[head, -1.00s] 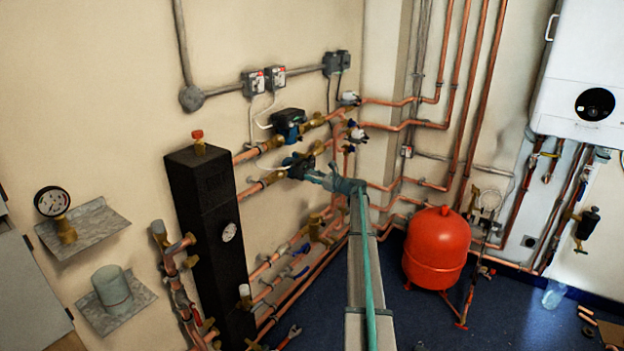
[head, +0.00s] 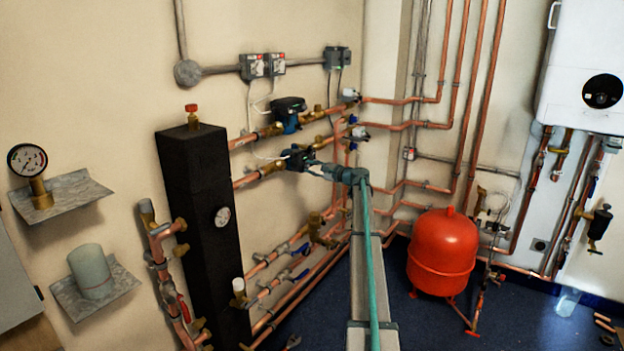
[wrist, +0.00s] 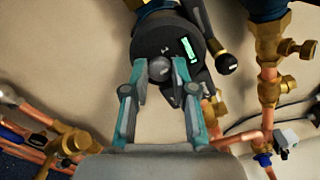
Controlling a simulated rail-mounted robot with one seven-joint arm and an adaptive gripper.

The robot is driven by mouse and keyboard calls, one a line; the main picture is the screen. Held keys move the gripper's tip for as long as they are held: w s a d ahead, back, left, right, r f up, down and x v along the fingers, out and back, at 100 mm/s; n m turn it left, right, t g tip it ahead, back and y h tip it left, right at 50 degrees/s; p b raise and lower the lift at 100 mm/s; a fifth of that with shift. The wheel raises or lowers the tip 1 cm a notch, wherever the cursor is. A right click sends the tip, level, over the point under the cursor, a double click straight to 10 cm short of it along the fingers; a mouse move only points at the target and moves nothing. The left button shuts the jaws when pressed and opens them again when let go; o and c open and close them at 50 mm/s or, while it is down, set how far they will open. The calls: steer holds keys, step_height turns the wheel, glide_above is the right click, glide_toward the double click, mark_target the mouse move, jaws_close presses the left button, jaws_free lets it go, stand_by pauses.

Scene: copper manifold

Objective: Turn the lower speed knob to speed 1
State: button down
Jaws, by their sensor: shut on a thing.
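The lower pump (head: 299,158) sits on the lower of two horizontal copper pipe runs beside the black column. In the wrist view its dark round face (wrist: 165,40) fills the top middle, with a lit green bar at the right of it. In the head view my gripper (head: 318,169) reaches the pump's front, and the contact there is too small to see. The knob's setting is not readable.
The upper pump (head: 288,112) is just above on its own pipe. Brass valves (wrist: 270,60) and pipes lie close to the right of my gripper in the wrist view. A red tank (head: 443,252) stands on the blue floor at the right.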

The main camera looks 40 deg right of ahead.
steer(key=shift+f+n+b, duration=0.15)
steer(key=shift+n+b, duration=3.65)
steer(key=shift+b, duration=0.55)
steer(key=c, duration=0.9)
jaws_free()
steer(key=shift+c, duration=0.2)
steer(key=v, duration=1.2)
